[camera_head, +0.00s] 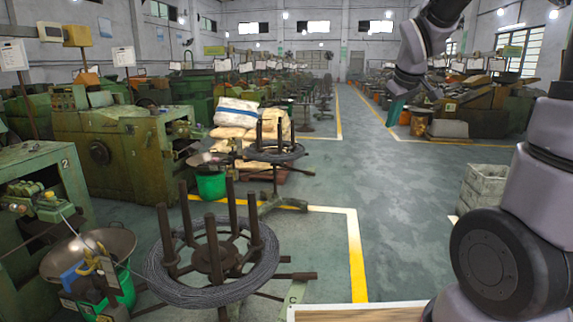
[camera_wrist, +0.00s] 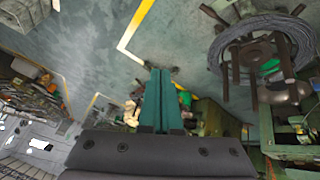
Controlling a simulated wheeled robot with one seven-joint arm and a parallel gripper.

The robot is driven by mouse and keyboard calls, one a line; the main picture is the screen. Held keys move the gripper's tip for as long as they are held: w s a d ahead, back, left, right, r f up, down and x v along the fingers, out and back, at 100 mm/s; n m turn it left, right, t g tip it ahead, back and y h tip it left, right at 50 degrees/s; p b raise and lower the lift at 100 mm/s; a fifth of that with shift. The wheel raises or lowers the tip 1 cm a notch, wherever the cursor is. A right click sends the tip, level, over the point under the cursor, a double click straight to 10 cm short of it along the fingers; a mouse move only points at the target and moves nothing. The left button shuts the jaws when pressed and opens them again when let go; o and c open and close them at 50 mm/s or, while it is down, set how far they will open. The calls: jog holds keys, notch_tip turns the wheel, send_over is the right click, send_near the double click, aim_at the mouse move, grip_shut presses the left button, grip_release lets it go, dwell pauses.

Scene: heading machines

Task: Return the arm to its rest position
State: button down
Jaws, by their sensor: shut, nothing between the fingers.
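My gripper (camera_head: 393,118) is raised in the upper right of the head view, at the end of my dark, bent arm. Its teal fingers point down and slightly left. In the wrist view my gripper (camera_wrist: 160,72) shows its two teal fingers pressed side by side, with nothing between them. The fingers touch nothing that I can see. The tips hang in the air over the aisle, clear of the machines. My arm's large joints fill the right edge of the head view.
A wire coil on a post stand (camera_head: 215,275) stands front left, with another stand (camera_head: 274,152) behind it. Green machines (camera_head: 120,145) line the left side. Grey crates (camera_head: 484,187) stand on the right. A pale board edge (camera_head: 355,312) lies close below. The grey aisle floor (camera_head: 410,210) is open.

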jog(key=s+a+r+m, duration=0.1)
jog(key=s+r+m, duration=0.1)
jog(key=s, duration=0.5)
jog(key=s+a+r+m+y, duration=0.1)
jog(key=s+r+m, duration=0.1)
jog(key=s+m, duration=0.2)
jog(key=s+a+r+m+y, duration=0.1)
jog(key=s+r+m, duration=0.1)
jog(key=s, duration=0.8)
jog(key=shift+a+r+m+t, duration=0.15)
jog(key=shift+a+m+t, duration=0.25)
jog(key=shift+m, duration=0.1)
